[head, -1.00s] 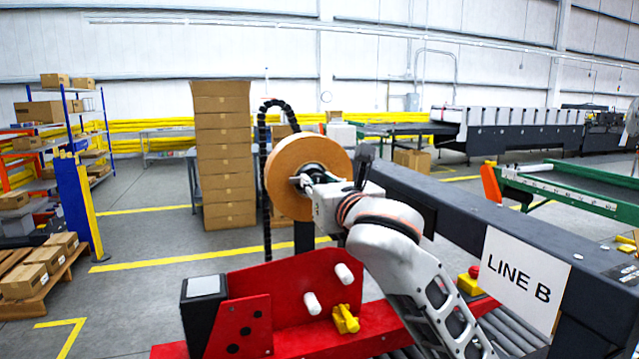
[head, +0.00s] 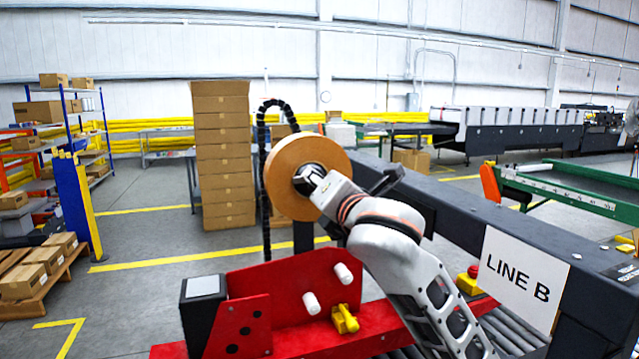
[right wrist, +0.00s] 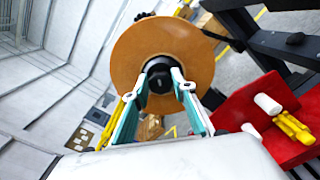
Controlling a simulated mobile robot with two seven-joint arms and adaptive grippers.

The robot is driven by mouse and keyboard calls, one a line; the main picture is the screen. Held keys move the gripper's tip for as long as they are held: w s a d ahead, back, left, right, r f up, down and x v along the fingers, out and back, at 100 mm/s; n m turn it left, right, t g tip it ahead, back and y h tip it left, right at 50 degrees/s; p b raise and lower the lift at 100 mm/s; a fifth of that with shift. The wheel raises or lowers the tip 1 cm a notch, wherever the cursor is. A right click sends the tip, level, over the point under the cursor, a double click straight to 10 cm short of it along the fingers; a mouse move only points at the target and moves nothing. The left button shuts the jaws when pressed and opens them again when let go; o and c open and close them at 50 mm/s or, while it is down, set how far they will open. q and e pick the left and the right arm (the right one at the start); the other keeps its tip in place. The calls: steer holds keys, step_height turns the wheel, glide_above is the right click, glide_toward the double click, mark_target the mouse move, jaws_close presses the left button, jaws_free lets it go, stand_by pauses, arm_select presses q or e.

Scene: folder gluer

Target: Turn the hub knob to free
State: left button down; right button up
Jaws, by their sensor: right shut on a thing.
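The hub knob (right wrist: 160,82) is a dark round part at the centre of the brown tape roll (right wrist: 122,55). In the right wrist view my right gripper (right wrist: 161,76) has its fingers on either side of the knob and is shut on it. In the head view the brown roll (head: 283,205) stands upright, and my right gripper (head: 311,179) meets its centre from the right. The knob is hidden there behind the gripper and wrist. My left gripper is not in view.
Below the roll is a red bracket (head: 270,290) with white rollers (head: 311,303) and a yellow knob (head: 345,320). A dark beam with a LINE B sign (head: 522,278) runs along the right. A black cable chain (head: 262,150) rises behind the roll.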

steer(key=shift+f+m, duration=0.2)
steer(key=shift+m, duration=4.7)
steer(key=o, duration=1.1)
steer(key=shift+c, duration=0.2)
steer(key=v, duration=1.2)
steer(key=shift+r, duration=0.1)
